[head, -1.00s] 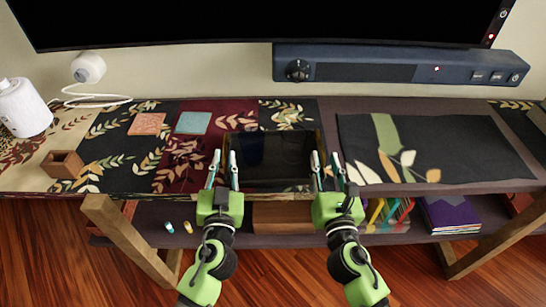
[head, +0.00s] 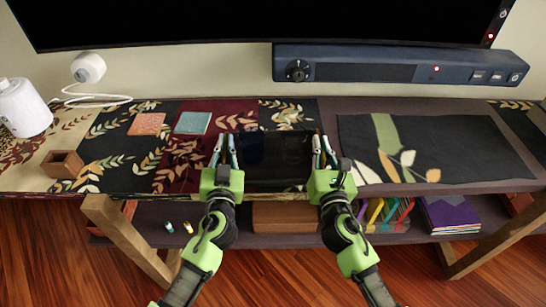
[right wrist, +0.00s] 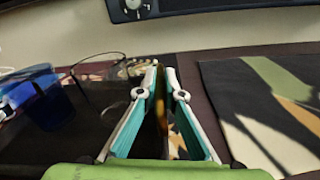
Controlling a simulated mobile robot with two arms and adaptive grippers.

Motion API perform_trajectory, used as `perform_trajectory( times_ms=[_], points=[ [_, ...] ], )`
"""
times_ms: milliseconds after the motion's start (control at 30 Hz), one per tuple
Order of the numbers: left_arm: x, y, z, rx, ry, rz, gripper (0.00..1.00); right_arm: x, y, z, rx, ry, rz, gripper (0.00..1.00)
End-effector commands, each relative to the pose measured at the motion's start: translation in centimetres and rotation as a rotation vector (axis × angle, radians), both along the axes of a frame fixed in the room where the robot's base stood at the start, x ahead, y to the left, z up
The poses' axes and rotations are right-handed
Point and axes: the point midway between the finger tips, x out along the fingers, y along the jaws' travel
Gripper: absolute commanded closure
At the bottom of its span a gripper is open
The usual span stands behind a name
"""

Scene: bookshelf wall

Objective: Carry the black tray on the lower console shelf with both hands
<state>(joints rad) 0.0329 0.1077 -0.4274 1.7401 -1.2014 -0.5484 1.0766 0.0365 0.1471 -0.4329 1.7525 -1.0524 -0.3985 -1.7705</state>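The black tray (head: 275,160) with wooden side walls is at the middle of the console's top, near its front edge. My left gripper (head: 225,148) straddles its left wall and my right gripper (head: 322,148) its right wall. Each has one finger inside the tray and one outside. The fingers are close together on the walls. In the right wrist view the brown wall shows between the fingers of my right gripper (right wrist: 163,85). A dark blue, cup-like object (right wrist: 48,98) and a clear outline show at the tray's left there. The lower shelf (head: 400,238) is below.
A wooden box (head: 300,218), colourful books (head: 385,213), a purple book (head: 450,215) and two small bottles stand on the lower shelf. Two coasters (head: 192,122) and a small wooden box (head: 62,165) lie left of the tray. A soundbar (head: 400,68) is behind.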

Motion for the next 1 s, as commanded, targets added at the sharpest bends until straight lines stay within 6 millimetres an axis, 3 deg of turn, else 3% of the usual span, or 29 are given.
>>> perform_trajectory(
  times_ms=[433, 1000],
  points=[
    [0.0, 0.0, 0.7, 0.000, -0.003, -0.001, 1.00, 0.0, 0.0, 0.7, 0.000, -0.003, 0.000, 1.00],
    [0.0, 0.0, 5.2, 0.000, -0.003, 0.000, 1.00, 0.0, 0.0, 5.2, -0.001, -0.003, -0.001, 1.00]
  ],
)
